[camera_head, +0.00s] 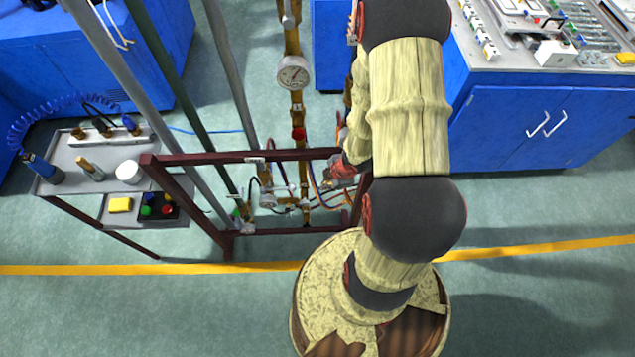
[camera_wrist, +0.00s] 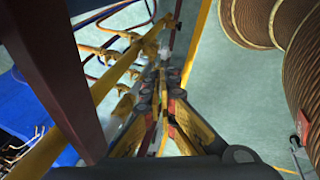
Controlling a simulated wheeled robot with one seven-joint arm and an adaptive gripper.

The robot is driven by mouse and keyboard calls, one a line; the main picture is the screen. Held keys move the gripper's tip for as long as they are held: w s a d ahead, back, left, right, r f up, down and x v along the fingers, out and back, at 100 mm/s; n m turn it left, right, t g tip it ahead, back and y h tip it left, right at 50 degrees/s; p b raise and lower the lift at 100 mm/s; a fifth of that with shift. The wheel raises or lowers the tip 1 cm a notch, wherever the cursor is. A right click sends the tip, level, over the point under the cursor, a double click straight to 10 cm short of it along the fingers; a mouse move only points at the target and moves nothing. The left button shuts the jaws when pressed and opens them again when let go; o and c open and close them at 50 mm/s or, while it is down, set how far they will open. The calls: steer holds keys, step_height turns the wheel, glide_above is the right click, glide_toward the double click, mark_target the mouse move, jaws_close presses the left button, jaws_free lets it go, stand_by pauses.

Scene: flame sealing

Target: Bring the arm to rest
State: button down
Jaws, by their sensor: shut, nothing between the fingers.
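My gripper (camera_wrist: 165,80) shows in the wrist view with its two fingers together and nothing between them. It points down past a dark red frame post, with brass pipework and the green floor beyond. The post is close on its left side, and I cannot tell the exact gap. In the head view my arm reaches up the picture from its base at the bottom. The gripper itself is not clearly seen there, as the arm links cover that area.
A dark red frame (camera_head: 290,155) with a gauge (camera_head: 293,72), brass pipes and hoses stands left of my arm. A grey tool cart (camera_head: 70,155) is further left. A blue cabinet (camera_head: 540,130) with a loaded top is at right. Floor at lower left and lower right is clear.

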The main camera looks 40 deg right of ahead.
steer(key=shift+s+d+r, duration=0.15)
steer(key=shift+s, duration=0.05)
stand_by(0.6)
steer(key=s+d+m+g+h, duration=0.1)
steer(key=s+d+m+g, duration=0.3)
steer(key=s+m, duration=0.3)
step_height(320, 180, up, 8)
steer(key=s+r+m+g+h+b, duration=0.1)
steer(key=s+m+h+b, duration=0.1)
steer(key=m, duration=0.2)
steer(key=w+a+r+m+t+y+b, duration=0.2)
steer(key=a+r+t+b, duration=0.4)
steer(key=a+r, duration=1.4)
step_height(320, 180, up, 2)
steer(key=w+b, duration=0.1)
steer(key=b, duration=0.2)
steer(key=shift+a+t, duration=0.25)
steer(key=shift+t, duration=0.05)
